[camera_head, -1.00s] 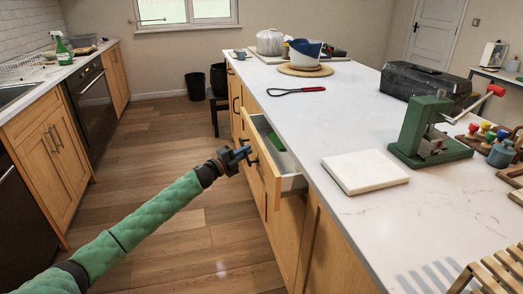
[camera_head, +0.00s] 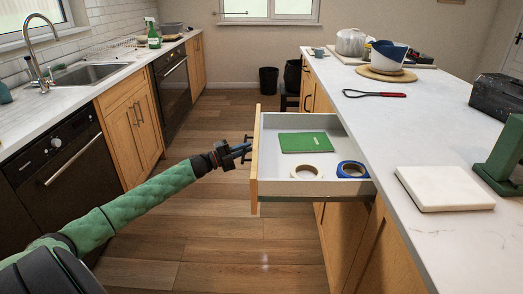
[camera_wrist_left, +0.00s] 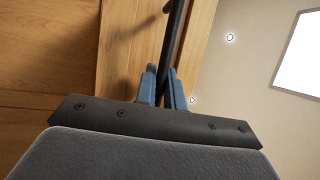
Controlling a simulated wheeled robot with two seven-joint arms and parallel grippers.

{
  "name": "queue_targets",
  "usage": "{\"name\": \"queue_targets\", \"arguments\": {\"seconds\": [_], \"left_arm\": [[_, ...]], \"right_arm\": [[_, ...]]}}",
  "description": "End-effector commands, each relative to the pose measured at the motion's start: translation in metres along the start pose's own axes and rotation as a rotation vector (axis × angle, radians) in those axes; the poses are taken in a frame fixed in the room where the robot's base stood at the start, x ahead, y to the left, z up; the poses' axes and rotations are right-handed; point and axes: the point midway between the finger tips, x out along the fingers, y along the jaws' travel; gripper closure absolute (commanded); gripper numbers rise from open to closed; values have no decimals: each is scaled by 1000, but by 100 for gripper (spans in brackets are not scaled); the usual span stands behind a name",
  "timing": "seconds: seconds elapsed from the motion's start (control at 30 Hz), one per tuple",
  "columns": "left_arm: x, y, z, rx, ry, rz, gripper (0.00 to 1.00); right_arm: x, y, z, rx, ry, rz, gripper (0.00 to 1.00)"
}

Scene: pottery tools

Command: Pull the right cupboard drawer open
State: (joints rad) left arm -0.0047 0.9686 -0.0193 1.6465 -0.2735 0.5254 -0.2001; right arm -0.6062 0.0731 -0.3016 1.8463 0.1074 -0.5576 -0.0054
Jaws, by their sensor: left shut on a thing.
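The drawer (camera_head: 254,160) has a wooden front and white inner walls, and it stands far out from the island, to the left of the countertop. Inside it lie a green booklet (camera_head: 303,143), a cream tape roll (camera_head: 306,172) and a blue tape roll (camera_head: 352,169). My left gripper (camera_head: 243,150) is at the outer side of the drawer front, shut on its dark handle (camera_head: 249,141). In the left wrist view the dark handle bar (camera_wrist_left: 172,45) runs between the blue fingers (camera_wrist_left: 163,88). My right gripper is not in view.
The white countertop (camera_head: 405,130) carries a white slab (camera_head: 443,187), a red-handled whisk (camera_head: 374,94) and a green press (camera_head: 503,160). A sink counter (camera_head: 65,105) and an oven (camera_head: 174,84) line the left. Open wooden floor (camera_head: 215,235) lies between.

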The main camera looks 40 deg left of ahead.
Motion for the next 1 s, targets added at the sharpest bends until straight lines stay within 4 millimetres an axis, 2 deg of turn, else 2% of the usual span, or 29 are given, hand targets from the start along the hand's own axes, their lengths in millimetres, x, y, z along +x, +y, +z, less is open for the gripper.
{"name": "queue_targets", "arguments": {"seconds": [0.1,0.3,0.73,0.77,0.87,1.0], "left_arm": [[-16,-1,6,-2,-1,3,100],[-29,-4,12,-1,-1,2,100],[-32,-5,13,-1,0,2,100],[-32,-5,13,-1,0,2,87],[-32,-5,13,-1,0,1,68],[-31,-6,13,-1,0,1,68]], "right_arm": [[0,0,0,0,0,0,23],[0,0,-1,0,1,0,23],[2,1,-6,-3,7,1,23],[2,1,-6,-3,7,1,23],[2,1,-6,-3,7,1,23],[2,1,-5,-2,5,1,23]]}}
